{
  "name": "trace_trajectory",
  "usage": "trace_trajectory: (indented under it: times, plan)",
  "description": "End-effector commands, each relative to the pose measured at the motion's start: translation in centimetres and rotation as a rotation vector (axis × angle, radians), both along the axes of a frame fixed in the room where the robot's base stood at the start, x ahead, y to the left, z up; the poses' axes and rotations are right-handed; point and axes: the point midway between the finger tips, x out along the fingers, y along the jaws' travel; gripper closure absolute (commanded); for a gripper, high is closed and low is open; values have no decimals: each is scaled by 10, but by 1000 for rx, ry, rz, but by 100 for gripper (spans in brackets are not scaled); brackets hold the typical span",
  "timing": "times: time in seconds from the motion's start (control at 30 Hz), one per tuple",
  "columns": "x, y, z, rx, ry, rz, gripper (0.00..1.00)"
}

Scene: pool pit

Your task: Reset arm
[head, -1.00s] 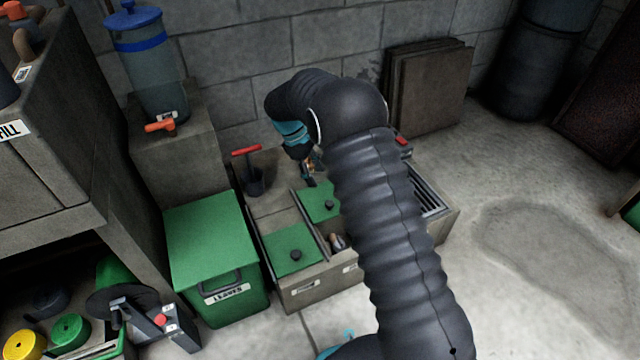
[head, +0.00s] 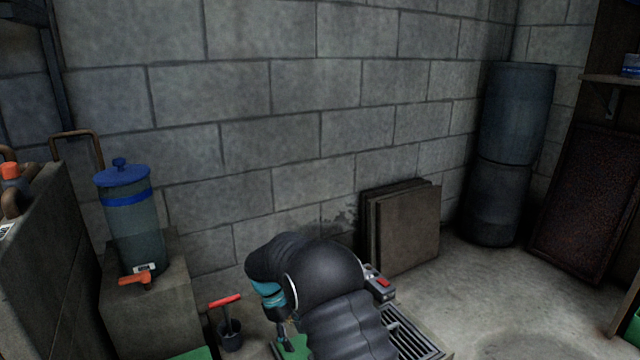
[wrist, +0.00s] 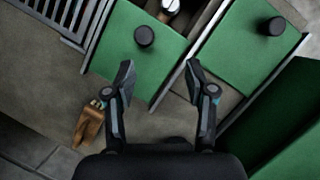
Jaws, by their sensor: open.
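My gripper (wrist: 160,83) is open and empty in the wrist view. Its two fingers are spread above a low concrete box with green lids. One green lid with a black knob (wrist: 145,36) lies just beyond the left finger. A second green lid (wrist: 243,38), also with a black knob, lies beyond the right finger. In the head view my arm reaches down at the bottom centre, and its bulk hides most of the gripper and the box. A brown fitting (wrist: 88,126) lies beside the left finger, apart from it.
A metal grate (head: 408,335) is right of my arm. A red-handled pump (head: 229,325) stands at left. A clear tank with a blue lid (head: 133,215) sits on a concrete block. Boards (head: 405,225) lean on the wall, near dark barrels (head: 508,155). The right floor is clear.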

Motion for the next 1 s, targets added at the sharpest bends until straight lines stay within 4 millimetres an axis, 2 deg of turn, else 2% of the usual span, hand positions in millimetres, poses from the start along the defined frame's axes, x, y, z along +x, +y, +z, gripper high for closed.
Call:
trace_trajectory:
  times: [0.1, 0.27, 0.57, 0.8, 1.0]
  plan:
    - [-23, -6, 4, 13, -10, -85, 45]
    - [-46, -21, 28, 39, -42, -193, 45]
    - [-94, -64, 103, 115, -133, -418, 45]
    - [-140, -103, 163, 186, -220, -588, 45]
    - [-182, -134, 205, 248, -295, -712, 45]
